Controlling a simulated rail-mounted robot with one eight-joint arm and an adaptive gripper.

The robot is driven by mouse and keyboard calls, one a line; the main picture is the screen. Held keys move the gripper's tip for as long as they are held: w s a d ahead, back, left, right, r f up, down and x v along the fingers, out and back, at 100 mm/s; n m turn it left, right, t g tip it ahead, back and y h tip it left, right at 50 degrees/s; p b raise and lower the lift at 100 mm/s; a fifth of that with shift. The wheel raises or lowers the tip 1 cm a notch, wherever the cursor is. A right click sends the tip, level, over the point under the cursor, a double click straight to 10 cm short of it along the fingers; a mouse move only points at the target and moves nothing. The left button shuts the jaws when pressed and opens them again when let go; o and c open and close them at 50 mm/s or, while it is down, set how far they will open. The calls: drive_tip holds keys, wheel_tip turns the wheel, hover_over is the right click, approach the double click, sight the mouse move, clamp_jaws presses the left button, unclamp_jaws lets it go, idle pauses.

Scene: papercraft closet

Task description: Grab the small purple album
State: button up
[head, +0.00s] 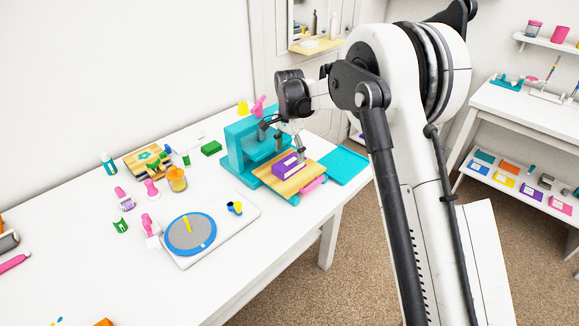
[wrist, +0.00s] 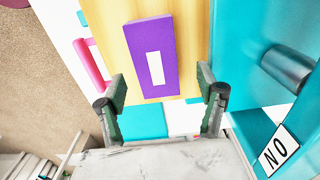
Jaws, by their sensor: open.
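The small purple album (head: 288,164) lies on a wooden board (head: 278,184) at the teal press (head: 245,143). In the wrist view the purple album (wrist: 149,37) has a white label on its face and sits on the wooden board (wrist: 112,38). My gripper (head: 301,158) is above the album in the head view. In the wrist view my gripper (wrist: 162,92) is open, with its two fingers apart to the left and right of the album's near end. Nothing is between the fingertips except the album's near end in line of sight; whether they touch it cannot be told.
The teal press wall (wrist: 240,50) stands close on the right in the wrist view, with a metal cylinder (wrist: 287,70) jutting out. A pink handle (head: 313,184) is at the board's front edge. A teal mat (head: 343,165) lies to the right. A round blue-rimmed turntable (head: 205,246) stands to the left.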

sight(290, 162)
drive_tip(key=f, duration=0.4)
drive_tip(key=shift+s+f, duration=0.35)
drive_tip(key=shift+f, duration=0.05)
drive_tip(key=shift+c, duration=0.4)
drive_tip(key=c, duration=1.2)
drive_tip(key=shift+r, duration=0.15)
